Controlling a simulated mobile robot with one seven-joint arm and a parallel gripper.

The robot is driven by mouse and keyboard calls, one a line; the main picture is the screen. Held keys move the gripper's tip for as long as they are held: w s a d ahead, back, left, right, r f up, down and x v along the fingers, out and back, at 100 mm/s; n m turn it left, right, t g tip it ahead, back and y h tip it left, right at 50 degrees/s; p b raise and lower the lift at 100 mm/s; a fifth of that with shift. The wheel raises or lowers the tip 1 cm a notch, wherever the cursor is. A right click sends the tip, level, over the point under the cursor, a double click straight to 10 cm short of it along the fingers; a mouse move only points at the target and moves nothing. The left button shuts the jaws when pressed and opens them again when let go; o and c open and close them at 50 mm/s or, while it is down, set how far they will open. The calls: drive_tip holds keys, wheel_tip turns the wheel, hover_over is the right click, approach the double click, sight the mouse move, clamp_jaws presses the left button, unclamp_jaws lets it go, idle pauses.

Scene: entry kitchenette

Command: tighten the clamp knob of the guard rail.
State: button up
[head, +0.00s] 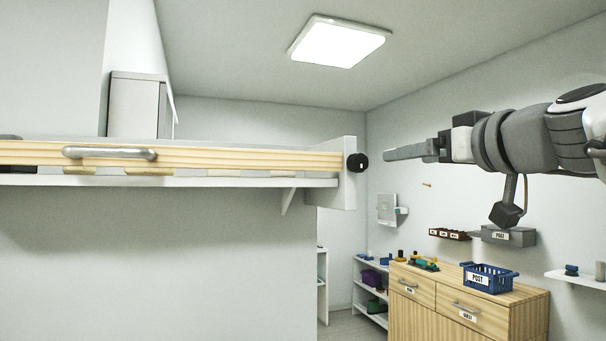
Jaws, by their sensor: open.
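The guard rail (230,159) is a pale wooden board running along the front of a raised white shelf, with a grey bar handle (110,153) on it. At its right end a white end bracket (345,175) carries a small black clamp knob (357,162). My gripper (388,154) reaches in from the right, level with the knob.
A wooden dresser (470,312) with a blue basket (488,278) stands below my arm. A grey post box (508,236) and a small shelf (580,278) are on the right wall. A grey cabinet (135,105) stands behind the rail. The air around the knob is clear.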

sight(361, 164)
drive_tip(key=p+x, duration=0.3)
drive_tip(key=x, duration=1.4)
drive_tip(key=shift+w, duration=0.2)
clamp_jaws()
drive_tip(key=shift+m, duration=0.3)
